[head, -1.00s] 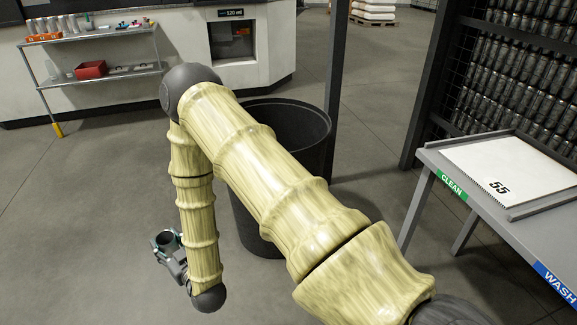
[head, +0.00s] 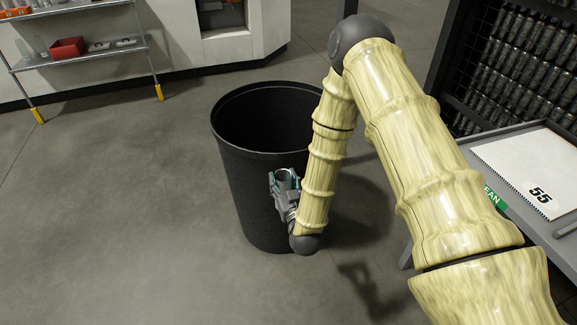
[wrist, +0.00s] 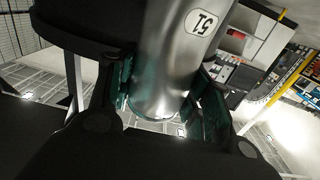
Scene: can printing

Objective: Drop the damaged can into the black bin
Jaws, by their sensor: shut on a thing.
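My gripper (head: 285,181) is shut on a metal can (head: 287,176), which stands roughly upright with its open top facing up in the head view. In the wrist view the silver can (wrist: 172,62) carries a white label reading 51 and sits between my gripper's fingers (wrist: 160,98). Any damage on the can is not clear. The black bin (head: 240,165) stands open on the floor in the head view. My gripper and the can appear in front of its right side wall, below its rim, not over its opening. A dark curved shape at the top of the wrist view is probably the bin's rim.
A grey table (head: 512,200) with a white pad marked 55 (head: 530,170) is at the right. A rack of dark cans (head: 520,70) stands behind it. A metal shelf with a red tray (head: 67,47) is at the back left. The floor at the left is clear.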

